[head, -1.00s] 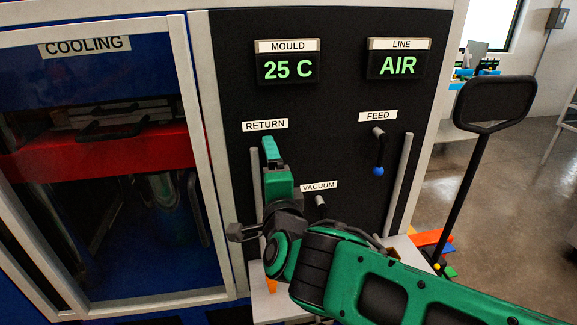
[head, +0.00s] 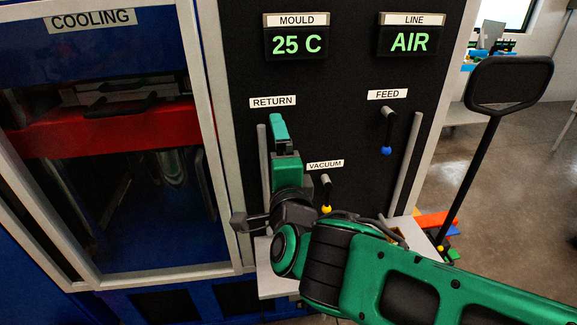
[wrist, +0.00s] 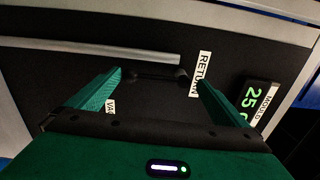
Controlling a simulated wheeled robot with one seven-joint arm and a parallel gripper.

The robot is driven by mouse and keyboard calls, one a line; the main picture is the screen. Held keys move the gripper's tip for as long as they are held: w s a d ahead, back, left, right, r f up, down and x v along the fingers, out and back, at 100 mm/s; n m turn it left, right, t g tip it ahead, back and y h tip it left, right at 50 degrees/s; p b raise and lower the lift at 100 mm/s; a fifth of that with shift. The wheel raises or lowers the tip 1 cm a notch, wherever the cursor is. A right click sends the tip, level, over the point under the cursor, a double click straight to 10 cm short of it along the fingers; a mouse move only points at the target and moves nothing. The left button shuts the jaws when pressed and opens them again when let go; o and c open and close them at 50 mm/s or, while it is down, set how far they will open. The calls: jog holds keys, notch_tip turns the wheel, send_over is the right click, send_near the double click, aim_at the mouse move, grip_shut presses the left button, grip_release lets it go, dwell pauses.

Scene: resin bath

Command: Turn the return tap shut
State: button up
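The return tap (wrist: 150,72) shows in the wrist view as a dark lever beside the RETURN label (wrist: 201,73). Its lever extends to the left from a dark knob, away from the label, parallel to a grey bar. My gripper (wrist: 158,80) is open, with one green finger on each side of the lever. I see no clear contact; the depth between fingertips and lever is hard to tell. In the head view my gripper (head: 279,132) is in front of the panel just under the RETURN label (head: 273,101) and hides the tap.
The feed tap (head: 387,132) with a blue tip and the vacuum tap (head: 326,192) with a yellow tip hang down to the right. Grey upright bars (head: 405,160) flank the taps. Displays (head: 296,43) read 25 C and AIR. A cooling cabinet (head: 92,19) stands left.

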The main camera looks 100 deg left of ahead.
jog(key=v, duration=0.7)
jog(key=shift+w+r, duration=0.1)
jog(key=shift+w, duration=0.05)
dwell(0.3)
